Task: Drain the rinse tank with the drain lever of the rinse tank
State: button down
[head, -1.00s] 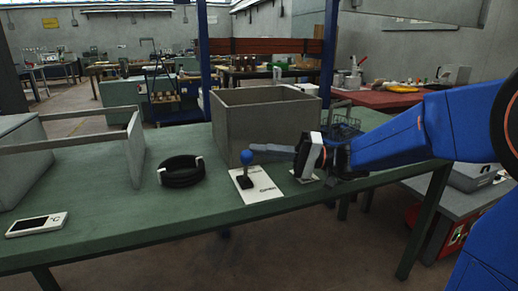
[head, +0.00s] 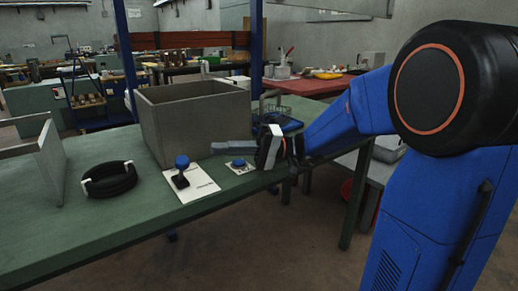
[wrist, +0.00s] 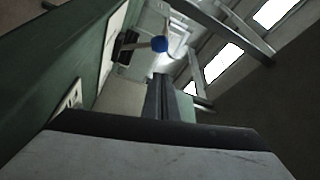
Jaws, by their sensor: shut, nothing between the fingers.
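The drain lever (head: 182,162) has a blue ball knob on a short dark stem and black base. It stands roughly upright on a white labelled plate (head: 203,188) in front of the grey open-topped rinse tank (head: 200,128). In the wrist view the blue knob (wrist: 159,44) is ahead of the fingertips, with its stem running left to the dark base. My gripper (head: 214,147) is shut and empty. Its fingers point left toward the lever, apart from the knob, in front of the tank's right part. The tank's inside bottom is hidden.
A blue button (head: 238,162) on a small white plate lies below my fingers. A black coiled hose (head: 109,180) is left of the lever. A blue wire basket (head: 285,123) stands behind my gripper. The green bench top (head: 120,235) is clear at the front.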

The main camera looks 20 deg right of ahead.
jog(key=d, duration=0.6)
jog(key=s+d+f, duration=0.1)
jog(key=d, duration=0.2)
jog(key=shift+d, duration=0.4)
jog(key=s+a+f+m+g+h, duration=0.1)
jog(key=s+a+f+h, duration=0.2)
jog(key=s+f+h, duration=0.4)
jog(key=s+a+f+g+h, duration=0.1)
jog(key=s+a+f+h, duration=0.2)
jog(key=s, duration=0.5)
jog(key=s+d+f+t+h, duration=0.2)
jog(key=s+d+f+h, duration=0.1)
jog(key=d+h, duration=0.1)
jog(key=s+d+f+m+t+h, duration=0.1)
jog(key=s+d+f+t+h, duration=0.2)
jog(key=d, duration=0.4)
jog(key=shift+s+d+f+h, duration=0.3)
jog(key=shift+s+f+h, duration=0.3)
jog(key=shift+h, duration=0.5)
